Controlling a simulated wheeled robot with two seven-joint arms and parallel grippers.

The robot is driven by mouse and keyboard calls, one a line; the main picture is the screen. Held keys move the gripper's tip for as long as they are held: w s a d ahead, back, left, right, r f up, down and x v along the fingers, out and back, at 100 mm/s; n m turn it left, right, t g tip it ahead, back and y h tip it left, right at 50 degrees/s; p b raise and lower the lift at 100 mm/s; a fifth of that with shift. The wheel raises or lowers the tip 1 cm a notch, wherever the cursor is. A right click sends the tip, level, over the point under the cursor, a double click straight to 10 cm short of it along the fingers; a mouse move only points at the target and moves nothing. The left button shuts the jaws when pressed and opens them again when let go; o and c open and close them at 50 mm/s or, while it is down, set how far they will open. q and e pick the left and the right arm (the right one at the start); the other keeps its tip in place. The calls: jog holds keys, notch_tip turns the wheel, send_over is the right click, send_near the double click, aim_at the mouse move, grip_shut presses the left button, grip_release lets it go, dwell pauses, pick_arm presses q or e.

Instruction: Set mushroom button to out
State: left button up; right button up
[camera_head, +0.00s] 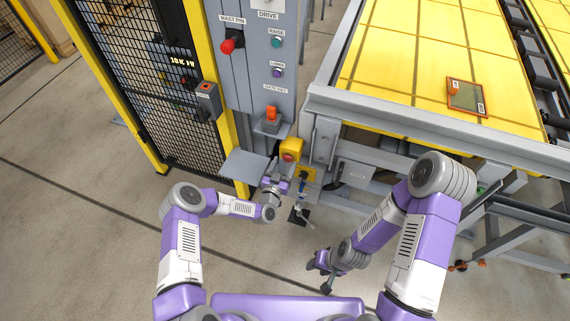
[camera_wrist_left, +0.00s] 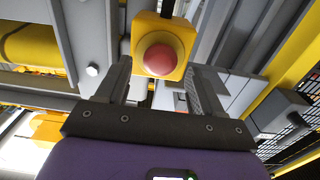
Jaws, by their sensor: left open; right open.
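The mushroom button (camera_head: 288,156) is a red dome on a yellow box (camera_head: 293,145), mounted low between the grey panel and the yellow-topped table. In the left wrist view the red dome (camera_wrist_left: 160,58) faces the camera, centred between my left gripper's fingers. My left gripper (camera_head: 279,180) is open just below and in front of the button; one finger stands on each side of the dome. I cannot tell whether the fingers touch it or how far the dome stands out. My right gripper (camera_head: 321,266) is open and empty, low over the floor and away from the button.
A yellow-framed mesh fence (camera_head: 170,90) stands at left. The table's grey rail (camera_head: 420,130) is close at right. The floor at left is clear.

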pick_arm(q)
jog(key=shift+w+d, duration=0.25)
jog(key=shift+w, duration=0.45)
